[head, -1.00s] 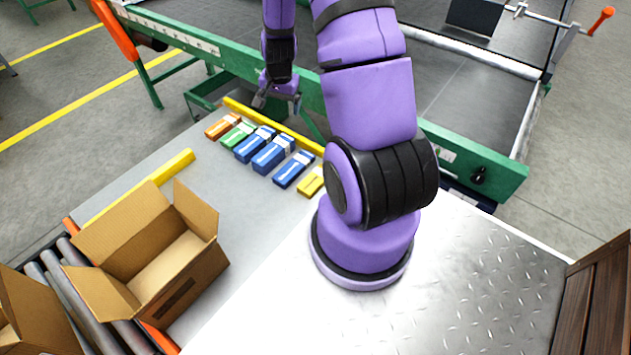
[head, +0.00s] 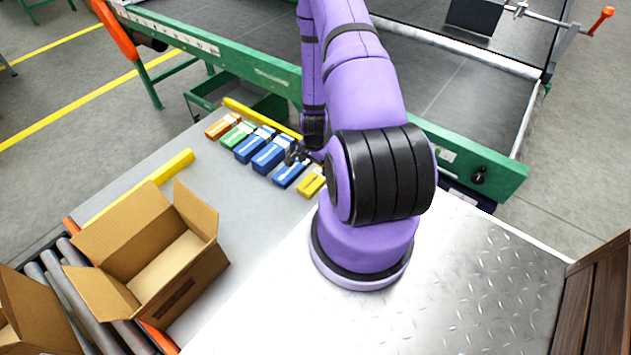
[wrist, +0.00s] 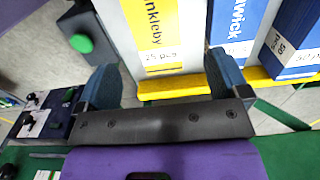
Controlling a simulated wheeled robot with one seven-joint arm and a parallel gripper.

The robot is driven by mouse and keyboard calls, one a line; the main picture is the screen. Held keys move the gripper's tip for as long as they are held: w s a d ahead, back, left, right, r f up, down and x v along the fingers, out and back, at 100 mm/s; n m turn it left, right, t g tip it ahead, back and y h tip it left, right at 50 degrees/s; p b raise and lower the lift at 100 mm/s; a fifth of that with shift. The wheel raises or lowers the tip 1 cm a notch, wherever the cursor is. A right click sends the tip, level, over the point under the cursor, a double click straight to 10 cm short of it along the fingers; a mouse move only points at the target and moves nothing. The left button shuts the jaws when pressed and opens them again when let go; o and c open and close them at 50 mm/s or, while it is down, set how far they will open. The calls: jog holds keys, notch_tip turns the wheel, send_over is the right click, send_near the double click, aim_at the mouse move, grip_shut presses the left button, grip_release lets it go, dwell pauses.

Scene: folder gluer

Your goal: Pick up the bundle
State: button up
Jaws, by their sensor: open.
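A row of banded bundles lies on the grey table: an orange one (head: 222,125), a green one (head: 236,134), several blue ones including a large one (head: 270,155) and a smaller one (head: 288,174), and a yellow one (head: 311,184) nearest my arm. The task does not say which bundle. My gripper (head: 297,156) is above the right end of the row, partly hidden by my arm. In the wrist view my gripper (wrist: 165,85) is open and empty.
A yellow rail (head: 262,118) runs along the table's back edge behind the bundles, with the green machine frame (head: 250,70) beyond. An open cardboard box (head: 160,255) stands at the left front by rollers (head: 85,285).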

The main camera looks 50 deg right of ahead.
aim_at(316, 178)
jog(key=shift+s+f, duration=0.15)
jog(key=shift+f, duration=1.85)
jog(key=shift+s+f, duration=0.1)
jog(key=shift+f, duration=1.9)
jog(key=c, duration=1.1)
jog(key=shift+o, duration=0.2)
jog(key=shift+r, duration=0.8)
notch_tip(316, 178, up, 2)
jog(key=shift+r, duration=0.1)
jog(key=s+a+r, duration=0.1)
jog(key=s+a, duration=0.7)
jog(key=s, duration=0.5)
jog(key=shift+s+a, duration=0.2)
jog(key=shift+s, duration=0.1)
